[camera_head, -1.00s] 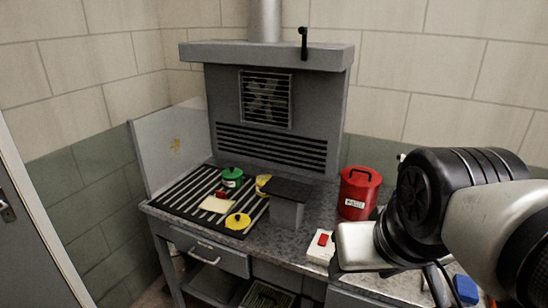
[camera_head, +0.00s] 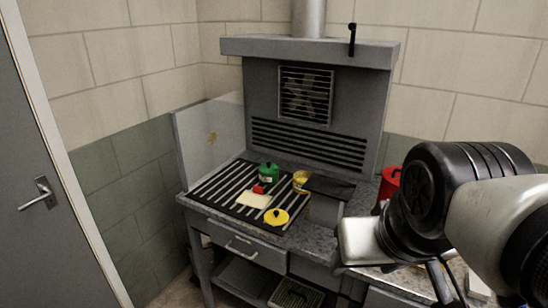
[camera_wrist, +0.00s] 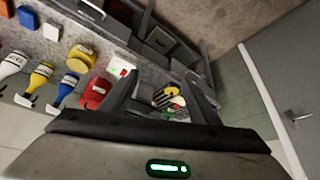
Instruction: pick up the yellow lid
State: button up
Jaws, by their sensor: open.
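The yellow lid (camera_head: 276,217) lies flat near the front edge of the slatted black grill, with a small dark knob on top. An open yellow pot (camera_head: 300,182) stands behind it. A green lidded pot (camera_head: 268,173) is further back on the grill. My gripper (camera_wrist: 162,76) shows in the wrist view with its fingers apart and nothing between them. In the head view my arm is at the right, well away from the lid, and the fingers are not visible.
A cream board (camera_head: 253,200) and a small red object (camera_head: 258,189) lie beside the lid. A dark raised shelf (camera_head: 330,187) stands to its right. A red canister (camera_head: 388,183) is partly behind my arm. Several bottles and a yellow canister (camera_wrist: 81,58) line the counter.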

aim_at(275, 217)
jog(key=i+j+u, duration=0.15)
jog(key=i+j, duration=0.85)
